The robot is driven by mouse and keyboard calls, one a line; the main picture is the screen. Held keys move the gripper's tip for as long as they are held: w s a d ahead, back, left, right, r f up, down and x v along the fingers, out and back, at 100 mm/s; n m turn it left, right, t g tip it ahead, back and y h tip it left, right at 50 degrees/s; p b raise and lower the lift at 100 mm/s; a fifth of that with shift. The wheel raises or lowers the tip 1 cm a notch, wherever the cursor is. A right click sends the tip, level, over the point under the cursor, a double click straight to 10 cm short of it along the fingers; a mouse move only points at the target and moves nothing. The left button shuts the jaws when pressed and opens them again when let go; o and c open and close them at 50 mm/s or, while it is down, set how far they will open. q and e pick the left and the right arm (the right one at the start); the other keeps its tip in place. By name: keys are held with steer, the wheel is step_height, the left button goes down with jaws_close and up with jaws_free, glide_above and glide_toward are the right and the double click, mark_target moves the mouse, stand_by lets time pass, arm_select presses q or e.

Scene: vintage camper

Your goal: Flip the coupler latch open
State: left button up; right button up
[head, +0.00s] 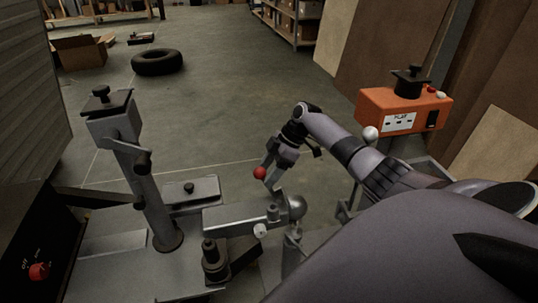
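The grey metal coupler (237,218) lies across the lower middle of the head view, its right end beside a round metal ball (296,206). A red ball knob (260,173) shows just above the coupler, seemingly the tip of its latch lever; a short grey piece rises from the coupler's right end near it. My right gripper (272,168) reaches down from the right with its fingers right at the red knob. I cannot tell whether the fingers touch or grip it. My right arm hides the area to the right. My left gripper is not in view.
A grey jack post (148,195) with a crank stands left of the coupler. A black box with a red knob (39,271) is at lower left. An orange socket box (403,110) stands at right. A tyre (157,62) lies on the open floor behind.

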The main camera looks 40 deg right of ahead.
steer(key=shift+w+r, duration=0.1)
steer(key=shift+r, duration=0.35)
step_height(320, 180, up, 19)
steer(key=p, duration=0.3)
